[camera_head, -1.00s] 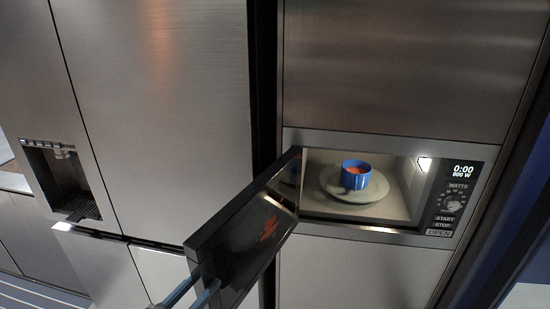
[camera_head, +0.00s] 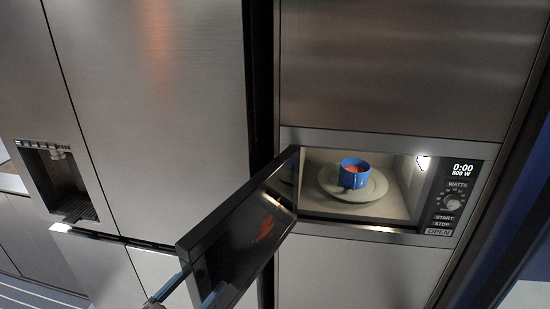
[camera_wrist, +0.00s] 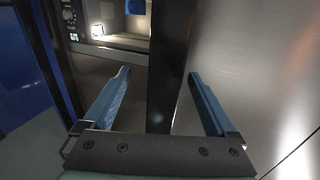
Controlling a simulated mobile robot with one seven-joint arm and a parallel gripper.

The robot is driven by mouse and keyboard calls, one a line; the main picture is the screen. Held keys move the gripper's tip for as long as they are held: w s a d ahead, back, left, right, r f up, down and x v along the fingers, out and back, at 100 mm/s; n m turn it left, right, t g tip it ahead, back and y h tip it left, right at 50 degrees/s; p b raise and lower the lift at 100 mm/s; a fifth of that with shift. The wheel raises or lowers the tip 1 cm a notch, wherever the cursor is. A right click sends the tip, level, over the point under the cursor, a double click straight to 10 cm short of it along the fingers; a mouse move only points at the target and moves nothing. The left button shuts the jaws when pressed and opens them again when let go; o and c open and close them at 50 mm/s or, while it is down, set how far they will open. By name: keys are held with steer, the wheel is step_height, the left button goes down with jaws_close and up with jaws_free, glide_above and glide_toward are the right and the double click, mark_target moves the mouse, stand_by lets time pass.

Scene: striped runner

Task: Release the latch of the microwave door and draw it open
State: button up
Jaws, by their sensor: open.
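The microwave (camera_head: 390,236) is built into the steel front at the right, with its lit cavity exposed. Its dark door (camera_head: 238,228) stands wide open, swung out to the left and towards me. My gripper (camera_head: 203,280) is open at the door's free edge, one blue finger on each side of it. In the wrist view, the door (camera_wrist: 166,75) runs edge-on between the spread fingers of my gripper (camera_wrist: 159,74), with gaps on both sides. The OPEN button (camera_head: 439,232) is at the bottom of the control panel (camera_head: 455,198).
A blue cup (camera_head: 354,173) with orange-red contents stands on a pale round plate (camera_head: 345,190) inside the cavity. A steel fridge (camera_head: 160,120) with a dispenser recess (camera_head: 62,183) fills the left, behind the open door.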

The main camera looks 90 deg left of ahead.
steer(key=b+v, duration=0.3)
steer(key=v, duration=0.9)
steer(key=shift+d, duration=0.3)
steer(key=shift+s, duration=0.1)
